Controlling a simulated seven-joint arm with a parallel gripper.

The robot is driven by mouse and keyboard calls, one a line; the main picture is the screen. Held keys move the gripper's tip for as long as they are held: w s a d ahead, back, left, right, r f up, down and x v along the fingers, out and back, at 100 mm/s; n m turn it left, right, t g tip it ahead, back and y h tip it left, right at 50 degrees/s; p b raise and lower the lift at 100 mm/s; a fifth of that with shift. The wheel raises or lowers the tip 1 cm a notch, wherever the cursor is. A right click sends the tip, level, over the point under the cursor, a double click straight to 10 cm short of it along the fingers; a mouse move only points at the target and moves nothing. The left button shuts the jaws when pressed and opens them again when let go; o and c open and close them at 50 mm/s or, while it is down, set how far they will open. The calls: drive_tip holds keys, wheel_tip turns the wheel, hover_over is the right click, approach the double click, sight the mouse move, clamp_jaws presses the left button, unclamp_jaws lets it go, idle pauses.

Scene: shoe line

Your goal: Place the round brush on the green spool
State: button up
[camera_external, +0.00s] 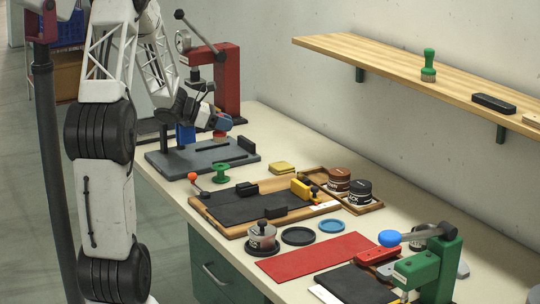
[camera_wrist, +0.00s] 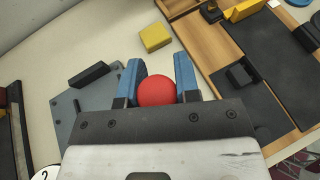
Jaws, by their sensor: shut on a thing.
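The round brush (camera_external: 219,135) has a red top and pale bristles below. In the wrist view, the brush's round red top (camera_wrist: 157,91) sits between the two blue fingers of my gripper (camera_wrist: 158,74). The green spool (camera_external: 221,173) stands upright on the table, below the brush and apart from it, in front of the grey plate. Its top looks clear. The spool does not show in the wrist view.
A red press (camera_external: 228,80) stands behind the grey plate (camera_external: 165,160). A red-knobbed lever (camera_external: 193,178) is close left of the spool. A yellow block (camera_external: 281,168) and a wooden board (camera_external: 213,207) lie nearby. A green brush (camera_external: 428,66) stands on the wall shelf (camera_external: 385,55).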

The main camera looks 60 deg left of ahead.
sight(225, 135)
drive_tip(key=shift+f, duration=1.95)
drive_tip(key=shift+f, duration=2)
drive_tip(key=shift+f, duration=0.15)
drive_tip(key=o, duration=0.9)
drive_tip(key=shift+r+v, duration=0.15)
drive_tip(key=shift+v, duration=1.85)
drive_tip(key=shift+r+v, duration=0.2)
drive_tip(key=shift+v, duration=1.75)
drive_tip(key=shift+w, duration=0.15)
